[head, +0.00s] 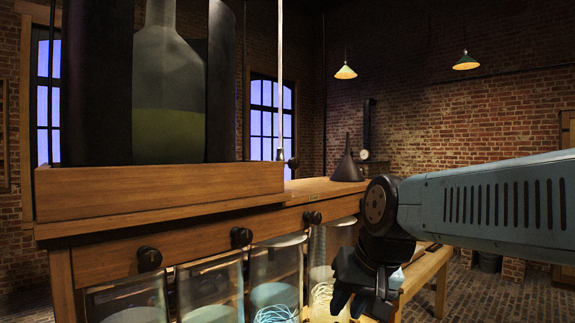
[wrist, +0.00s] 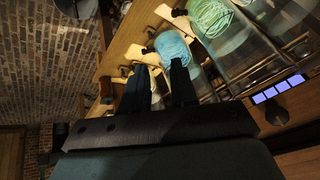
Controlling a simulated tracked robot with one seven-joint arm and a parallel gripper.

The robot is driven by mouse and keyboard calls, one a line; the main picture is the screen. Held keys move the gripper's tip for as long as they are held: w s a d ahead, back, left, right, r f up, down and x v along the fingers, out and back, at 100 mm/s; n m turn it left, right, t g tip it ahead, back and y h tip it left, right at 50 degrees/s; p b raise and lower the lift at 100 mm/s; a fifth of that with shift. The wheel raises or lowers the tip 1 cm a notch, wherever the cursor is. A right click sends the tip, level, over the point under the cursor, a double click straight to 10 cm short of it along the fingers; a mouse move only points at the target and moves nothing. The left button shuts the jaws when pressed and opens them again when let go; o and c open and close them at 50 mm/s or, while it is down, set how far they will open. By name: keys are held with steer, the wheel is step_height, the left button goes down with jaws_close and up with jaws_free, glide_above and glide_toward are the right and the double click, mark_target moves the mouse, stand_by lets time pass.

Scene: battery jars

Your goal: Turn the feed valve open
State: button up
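A thin pale vertical tube (head: 281,80) comes down behind the wooden trough and ends in a small metal fitting (head: 280,156). A small black knob (head: 292,163) sits beside that fitting. Round black knobs (head: 241,237) line the bench front above the glass jars. No label tells me which of these is the feed valve. My gripper (head: 365,290) hangs low at the right end of the jar row. In the wrist view my gripper (wrist: 160,76) shows two dark fingers spread apart, with nothing clearly held between them. A dark knob (wrist: 148,50) appears just beyond the fingertips.
Glass jars (head: 211,295) stand under the bench front, some with pale coils inside. A wooden trough (head: 150,190) holds a large glass bottle (head: 168,90) between dark cylinders. A dark funnel (head: 347,165) stands on the bench top. Open brick floor (head: 470,295) lies at the right.

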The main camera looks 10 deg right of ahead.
steer(key=o, duration=0.5)
steer(key=w+a+r+m+y, duration=0.1)
steer(key=w+m, duration=0.1)
steer(key=w+r+m+y, duration=0.1)
steer(key=w+r+m, duration=0.1)
steer(key=w+a+r+m+y, duration=0.1)
steer(key=w+m, duration=0.1)
steer(key=shift+w+a+r+m+t, duration=0.3)
steer(key=shift+w+a+m+t, duration=0.05)
steer(key=shift+m+t, duration=0.05)
steer(key=shift+c, duration=0.2)
steer(key=shift+o, duration=0.9)
steer(key=w+r+m+t+y, duration=0.2)
steer(key=w+r+m+y, duration=0.1)
steer(key=w+r+m, duration=0.3)
steer(key=shift+w+d+m, duration=0.15)
steer(key=shift+w+m, duration=0.35)
steer(key=shift+w, duration=0.35)
steer(key=m+t+y, duration=0.1)
steer(key=m+t, duration=0.6)
steer(key=m, duration=0.7)
glide_toward(296, 163)
steer(key=x, duration=1.1)
steer(key=shift+w, duration=0.1)
steer(key=c, duration=1)
